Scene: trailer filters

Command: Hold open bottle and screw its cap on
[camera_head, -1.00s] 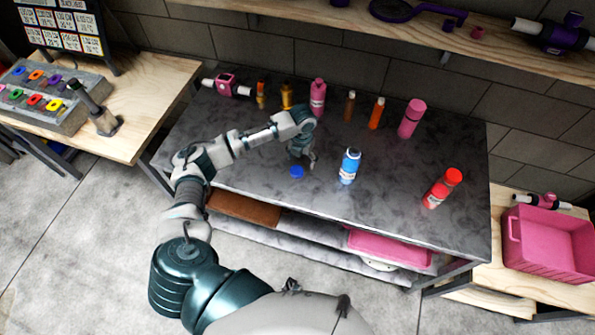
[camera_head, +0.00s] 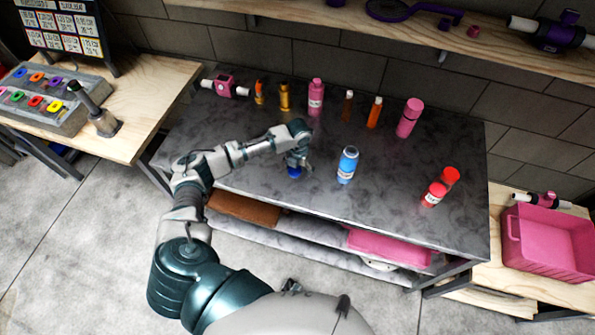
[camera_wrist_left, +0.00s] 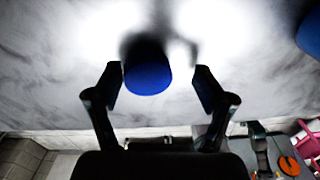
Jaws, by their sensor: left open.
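The blue cap (camera_head: 294,173) lies on the dark grey table, left of the blue bottle (camera_head: 347,166). The bottle stands upright with a pale label; its top is too small to tell in detail. My left gripper (camera_head: 297,162) is low over the cap and partly hides it. In the left wrist view the cap (camera_wrist_left: 147,72) shows between the two spread fingers of my left gripper (camera_wrist_left: 158,71), nearer the left finger, with gaps on both sides. A blue edge at that view's upper right (camera_wrist_left: 311,35) is probably the bottle. My right gripper is not in view.
A pink bottle (camera_head: 316,98), an orange bottle (camera_head: 374,113) and a pink flask (camera_head: 409,118) stand along the table's back. Red containers (camera_head: 434,194) stand at the right. A pink crate (camera_head: 550,243) is on the right side table. The table's middle is mostly clear.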

